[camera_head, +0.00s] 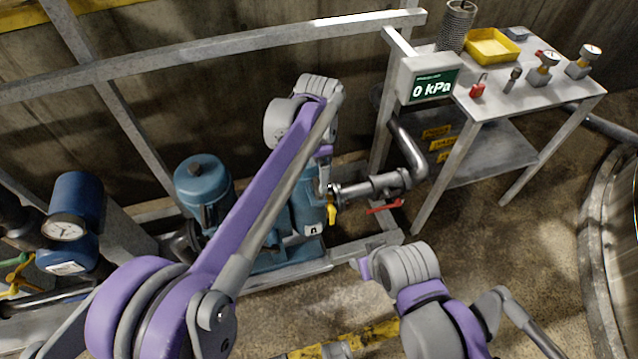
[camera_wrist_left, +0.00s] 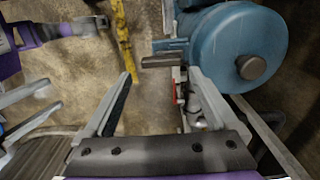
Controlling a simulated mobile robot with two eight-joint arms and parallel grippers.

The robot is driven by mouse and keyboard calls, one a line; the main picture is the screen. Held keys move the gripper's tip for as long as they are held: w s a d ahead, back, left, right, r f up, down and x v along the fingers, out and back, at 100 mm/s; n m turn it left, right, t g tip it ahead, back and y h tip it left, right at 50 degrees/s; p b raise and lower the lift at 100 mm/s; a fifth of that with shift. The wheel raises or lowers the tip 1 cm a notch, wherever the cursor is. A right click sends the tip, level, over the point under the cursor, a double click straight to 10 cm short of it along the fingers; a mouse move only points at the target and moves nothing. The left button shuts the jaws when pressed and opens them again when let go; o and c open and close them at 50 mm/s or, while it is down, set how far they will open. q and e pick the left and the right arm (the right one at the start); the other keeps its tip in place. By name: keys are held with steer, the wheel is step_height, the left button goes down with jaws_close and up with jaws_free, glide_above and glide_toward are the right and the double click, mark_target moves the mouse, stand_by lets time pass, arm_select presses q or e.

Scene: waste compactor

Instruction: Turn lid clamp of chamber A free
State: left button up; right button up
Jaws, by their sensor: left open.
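The blue chamber marked A (camera_head: 311,230) stands beyond my left arm, which hides its top. In the left wrist view, a blue rounded body (camera_wrist_left: 225,45) with a dark round knob fills the upper right. A grey bar (camera_wrist_left: 160,62), which looks like the lid clamp's handle, sticks out to its left. My left gripper (camera_head: 325,178) points down beside the chamber. In the left wrist view it (camera_wrist_left: 160,73) is open and empty, its fingertips either side of the bar's end in the picture; contact cannot be told. My right gripper (camera_head: 364,267) is low in front; its jaws are unclear.
A yellow handle (camera_head: 331,213) and a red valve handle (camera_head: 385,206) sit on the pipework right of the chamber. A display (camera_head: 432,86) reads 0 kPa. A metal table (camera_head: 540,98) with a yellow tray (camera_head: 491,46) stands behind right. Another blue chamber (camera_head: 203,182) is at left.

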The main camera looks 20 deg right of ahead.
mark_target(318, 185)
arm_select(q)
step_height(318, 185, down, 6)
steer(key=shift+w+f, duration=0.1)
steer(key=shift+f, duration=0.1)
steer(key=c, duration=1.1)
